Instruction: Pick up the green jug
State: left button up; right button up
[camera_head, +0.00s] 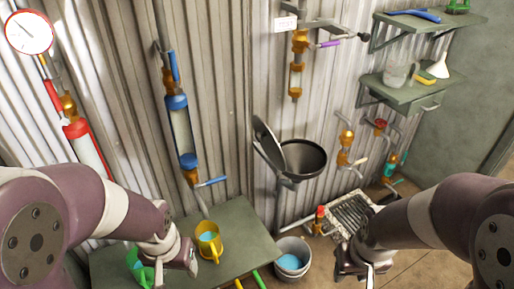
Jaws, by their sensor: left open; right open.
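The green jug (135,262) stands on the green-grey bench (240,225) at the lower left, partly hidden by my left gripper. My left gripper (175,270) is open, just right of the green jug in the picture; I cannot tell whether they touch. A yellow jug (208,243) with blue liquid inside stands to the right of that gripper. My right gripper (358,275) is open and empty at the lower right, over the floor near a metal grate (352,211).
A grey bucket (292,262) with blue liquid stands on the floor right of the bench. A dark open-lidded bin (303,158) is on the corrugated wall. Pipes with valves line the wall. A shelf (405,94) holds a clear jug (399,74) and a funnel (437,67).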

aim_at(143, 275)
jog(key=u, duration=1.45)
jog(key=z, duration=1.75)
jog(key=u, duration=1.75)
